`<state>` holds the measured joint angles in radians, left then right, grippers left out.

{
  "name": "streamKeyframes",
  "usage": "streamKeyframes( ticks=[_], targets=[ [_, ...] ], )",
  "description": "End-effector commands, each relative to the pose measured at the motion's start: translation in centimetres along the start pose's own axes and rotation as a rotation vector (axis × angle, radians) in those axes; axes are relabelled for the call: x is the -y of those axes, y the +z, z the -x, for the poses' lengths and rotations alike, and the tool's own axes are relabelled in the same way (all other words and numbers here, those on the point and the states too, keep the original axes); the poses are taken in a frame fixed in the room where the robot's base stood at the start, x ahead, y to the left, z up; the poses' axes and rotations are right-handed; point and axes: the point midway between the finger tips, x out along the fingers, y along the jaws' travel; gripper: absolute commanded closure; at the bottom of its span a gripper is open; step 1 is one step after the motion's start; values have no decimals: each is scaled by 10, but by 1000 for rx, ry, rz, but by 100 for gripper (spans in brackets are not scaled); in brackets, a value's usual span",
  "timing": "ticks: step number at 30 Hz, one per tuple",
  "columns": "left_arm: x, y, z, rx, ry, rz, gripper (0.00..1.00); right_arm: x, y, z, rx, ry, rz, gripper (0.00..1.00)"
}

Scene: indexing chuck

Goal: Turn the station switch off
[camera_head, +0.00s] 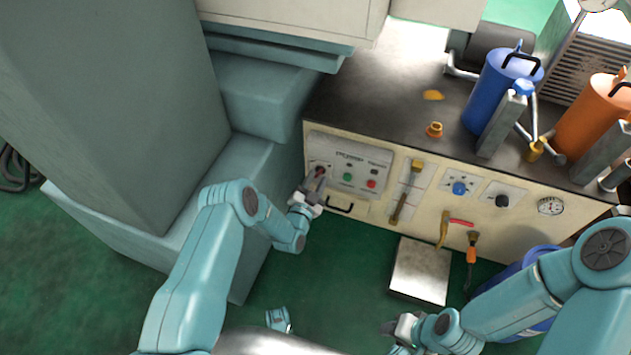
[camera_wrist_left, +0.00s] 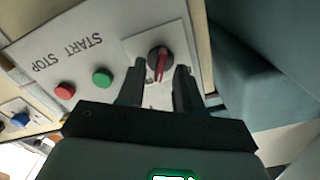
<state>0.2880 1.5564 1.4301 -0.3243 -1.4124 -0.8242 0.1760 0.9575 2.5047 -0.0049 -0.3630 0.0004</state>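The station switch is a dark rotary knob with a red pointer. It shows in the left wrist view (camera_wrist_left: 160,60) on a light plate, and as a small dark spot in the head view (camera_head: 320,169) at the left end of the control panel (camera_head: 362,161). My left gripper (camera_head: 314,184) is right in front of it. In the left wrist view its fingers (camera_wrist_left: 160,76) are apart, one on each side of the knob; I cannot tell whether they touch it. My right gripper (camera_head: 390,328) is low in the head view, away from the panel; its fingers are too small to judge.
Green (camera_wrist_left: 102,78) and red (camera_wrist_left: 65,90) buttons marked START and STOP sit beside the switch. A black handle (camera_head: 340,207) is below the panel. A teal machine base (camera_head: 235,190) stands close on the left. Blue (camera_head: 497,88) and orange (camera_head: 590,110) cylinders stand on the bench.

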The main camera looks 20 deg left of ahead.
Motion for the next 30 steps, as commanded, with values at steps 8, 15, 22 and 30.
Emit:
streamKeyframes(
  ticks=[8,15,22,30],
  targets=[
    [0,0,0,0,0,0,100,0,0,0,0,0,0,57],
    [0,1,1,0,1,24,100,0,0,-2,0,0,0,57],
    [-1,2,1,0,1,133,100,-3,0,-8,0,0,0,57],
    [-1,2,1,0,2,369,100,-8,-2,-18,-5,0,-5,57]
  ],
)
